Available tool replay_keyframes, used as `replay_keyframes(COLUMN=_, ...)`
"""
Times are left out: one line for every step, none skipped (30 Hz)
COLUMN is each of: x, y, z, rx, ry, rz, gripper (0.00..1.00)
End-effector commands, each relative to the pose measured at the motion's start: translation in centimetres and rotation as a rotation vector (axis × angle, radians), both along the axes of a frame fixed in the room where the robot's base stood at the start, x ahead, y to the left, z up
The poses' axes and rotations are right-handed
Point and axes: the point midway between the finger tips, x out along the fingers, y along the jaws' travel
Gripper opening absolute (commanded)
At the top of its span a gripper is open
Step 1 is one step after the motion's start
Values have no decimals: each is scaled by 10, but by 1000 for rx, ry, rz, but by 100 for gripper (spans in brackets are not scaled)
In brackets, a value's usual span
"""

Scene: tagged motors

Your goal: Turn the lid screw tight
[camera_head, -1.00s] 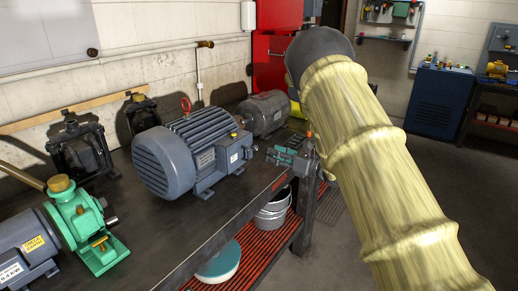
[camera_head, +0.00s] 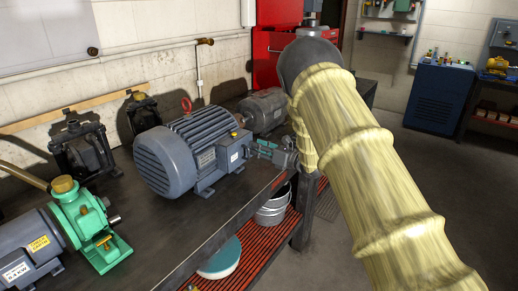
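A blue-grey electric motor (camera_head: 178,155) with cooling fins and a red lifting ring lies on the workbench. A grey terminal box (camera_head: 234,150) with a small light label sits on its right side. A small yellow cap shows above the box. I cannot make out a lid screw; it is too small or hidden. My gripper (camera_head: 257,149), grey and teal, reaches in from the right with its tips at the right side of the terminal box. I cannot tell whether it touches the box. Its fingers are too small and overlapped to show whether they are open or shut.
A second grey motor (camera_head: 264,110) stands behind my gripper. A green pump (camera_head: 88,222) and a blue-grey motor (camera_head: 22,250) stand at the left front. My yellow-sleeved arm covers much of the right side. Buckets (camera_head: 272,208) stand on the red lower shelf.

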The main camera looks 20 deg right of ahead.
Motion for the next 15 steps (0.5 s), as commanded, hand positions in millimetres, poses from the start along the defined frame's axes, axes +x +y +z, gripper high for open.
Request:
replay_keyframes(x=0, y=0, z=0, rx=0, ry=0, rz=0, gripper=22)
replay_keyframes(x=0, y=0, z=0, rx=0, ry=0, rz=0, gripper=17)
replay_keyframes(x=0, y=0, z=0, rx=0, ry=0, rz=0, gripper=9)
replay_keyframes(x=0, y=0, z=0, rx=0, ry=0, rz=0, gripper=4)
replay_keyframes(x=0, y=0, z=0, rx=0, ry=0, rz=0, gripper=0)
replay_keyframes(x=0, y=0, z=0, rx=0, ry=0, rz=0, gripper=0)
replay_keyframes(x=0, y=0, z=0, rx=0, ry=0, rz=0, gripper=0)
replay_keyframes(x=0, y=0, z=0, rx=0, ry=0, rz=0, gripper=0)
replay_keyframes(x=0, y=0, z=0, rx=0, ry=0, rz=0, gripper=0)
replay_keyframes(x=0, y=0, z=0, rx=1, ry=1, rz=0, gripper=0)
replay_keyframes(x=0, y=0, z=0, rx=2, ry=2, rz=0, gripper=0)
replay_keyframes(x=0, y=0, z=0, rx=5, ry=4, rz=0, gripper=0)
replay_keyframes(x=0, y=0, z=-1, rx=9, ry=7, rz=0, gripper=0)
replay_keyframes(x=0, y=0, z=-1, rx=12, ry=10, rz=0, gripper=0)
replay_keyframes(x=0, y=0, z=-1, rx=19, ry=16, rz=0, gripper=0)
